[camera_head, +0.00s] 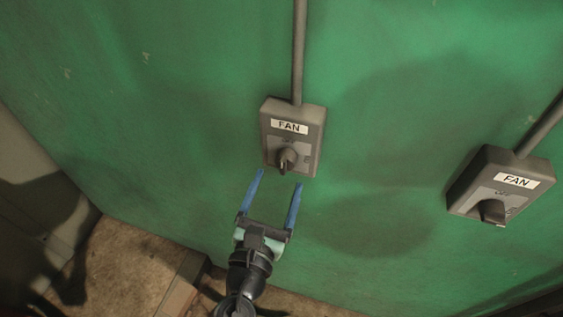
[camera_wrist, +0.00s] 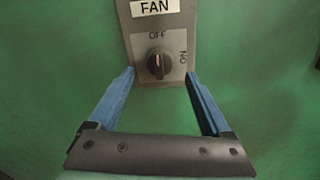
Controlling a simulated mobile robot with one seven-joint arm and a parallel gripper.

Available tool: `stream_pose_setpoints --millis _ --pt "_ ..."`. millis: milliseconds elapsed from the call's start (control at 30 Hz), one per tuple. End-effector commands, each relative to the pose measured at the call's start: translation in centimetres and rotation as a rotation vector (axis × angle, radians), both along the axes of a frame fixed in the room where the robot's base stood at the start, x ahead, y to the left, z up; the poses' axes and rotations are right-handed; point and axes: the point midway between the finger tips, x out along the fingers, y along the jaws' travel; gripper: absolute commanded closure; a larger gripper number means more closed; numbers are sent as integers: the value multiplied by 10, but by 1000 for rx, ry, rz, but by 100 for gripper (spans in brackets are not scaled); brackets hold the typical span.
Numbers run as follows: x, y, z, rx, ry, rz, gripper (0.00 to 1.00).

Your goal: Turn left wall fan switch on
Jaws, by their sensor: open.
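The left fan switch (camera_head: 293,112) is a grey box labelled FAN on the green wall. Its dark rotary knob (camera_head: 286,160) is low on the box. In the wrist view the knob (camera_wrist: 159,64) stands upright, in line with the OFF mark above it; ON is printed at its right. My gripper (camera_head: 281,177) is open and empty, with two blue fingers just below the switch. In the wrist view the fingertips of my gripper (camera_wrist: 160,75) lie to either side of the knob, apart from it.
A second FAN switch box (camera_head: 500,184) with a dark knob is on the wall at right. Conduit pipes (camera_head: 299,50) run up from both boxes. A brown floor (camera_head: 130,262) shows at bottom left. The wall between the boxes is clear.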

Motion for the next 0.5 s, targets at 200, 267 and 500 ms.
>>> stream_pose_setpoints --millis 200,267,500 --pt "32 -8 1 -1 -1 0 18" --pt "37 -10 1 0 -1 -1 18" --pt "45 -12 0 1 0 -1 18"
